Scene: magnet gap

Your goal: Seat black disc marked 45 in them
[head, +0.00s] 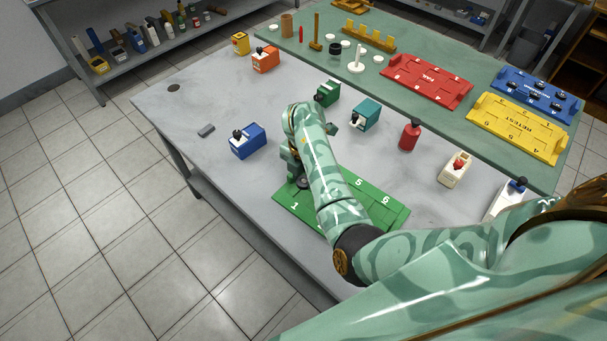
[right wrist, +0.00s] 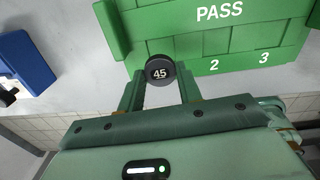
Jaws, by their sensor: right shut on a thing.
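The black disc marked 45 (right wrist: 159,70) is held between the fingertips of my right gripper (right wrist: 160,88). In the right wrist view its numbered face is toward the camera. It overlaps the near left part of the green PASS board (right wrist: 220,40), left of the numbers 2 and 3. In the head view the disc (head: 303,182) shows as a dark spot under my right gripper (head: 299,175), near the board's number 1. I cannot tell whether the disc touches the board (head: 285,208). My arm hides much of the board. My left gripper is not in view.
Red (head: 427,80) and yellow (head: 517,128) boards lie on the green mat.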

